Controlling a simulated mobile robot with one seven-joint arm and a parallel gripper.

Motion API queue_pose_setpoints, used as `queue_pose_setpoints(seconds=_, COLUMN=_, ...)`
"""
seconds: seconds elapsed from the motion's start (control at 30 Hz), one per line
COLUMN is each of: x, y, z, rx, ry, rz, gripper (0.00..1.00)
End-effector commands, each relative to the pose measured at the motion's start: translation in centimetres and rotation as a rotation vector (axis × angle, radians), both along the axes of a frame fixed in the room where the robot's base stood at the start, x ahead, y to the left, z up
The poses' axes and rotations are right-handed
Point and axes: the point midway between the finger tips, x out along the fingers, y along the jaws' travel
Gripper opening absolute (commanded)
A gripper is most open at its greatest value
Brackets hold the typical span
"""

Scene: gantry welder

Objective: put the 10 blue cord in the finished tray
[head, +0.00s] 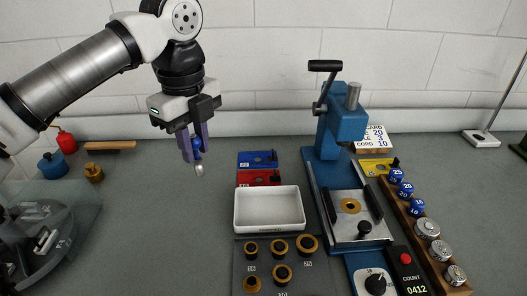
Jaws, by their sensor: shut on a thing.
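My gripper (195,147) is shut on a small blue piece with a rounded silver end (199,169). It holds the piece pointing down, above the grey bench and left of the trays. I cannot read any number on this piece or tell if it is the 10 blue cord. An empty white tray (237,222) stands on the bench to the right of and nearer than my gripper.
Blue (250,164) and red (250,180) plates lie behind the white tray. A dark board (265,267) with several brass rings lies in front. A blue press (342,128) stands right. A wooden rack (418,240) holds blue and silver pieces. Bench left of the tray is clear.

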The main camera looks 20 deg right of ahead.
Motion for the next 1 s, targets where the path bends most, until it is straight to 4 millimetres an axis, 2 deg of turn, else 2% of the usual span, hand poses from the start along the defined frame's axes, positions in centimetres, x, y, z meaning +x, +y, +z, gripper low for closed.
queue_pose_setpoints(seconds=0.03, x=0.4, y=-1.6, z=-0.6, rx=-0.004, ry=0.004, rz=-0.043, gripper=0.0)
queue_pose_setpoints(seconds=0.3, x=1.7, y=-10.1, z=-5.1, rx=-0.004, ry=0.003, rz=-0.258, gripper=0.0)
queue_pose_setpoints(seconds=0.4, x=1.6, y=-12.7, z=-6.6, rx=-0.002, ry=0.003, rz=-0.319, gripper=0.0)
queue_pose_setpoints(seconds=0.5, x=1.4, y=-14.4, z=-7.6, rx=0.001, ry=0.002, rz=-0.359, gripper=0.0)
queue_pose_setpoints(seconds=0.67, x=1.3, y=-15.5, z=-8.5, rx=0.002, ry=0.0, rz=-0.386, gripper=0.0)
queue_pose_setpoints(seconds=1.0, x=1.2, y=-15.5, z=-11.9, rx=0.002, ry=0.001, rz=-0.387, gripper=0.0)
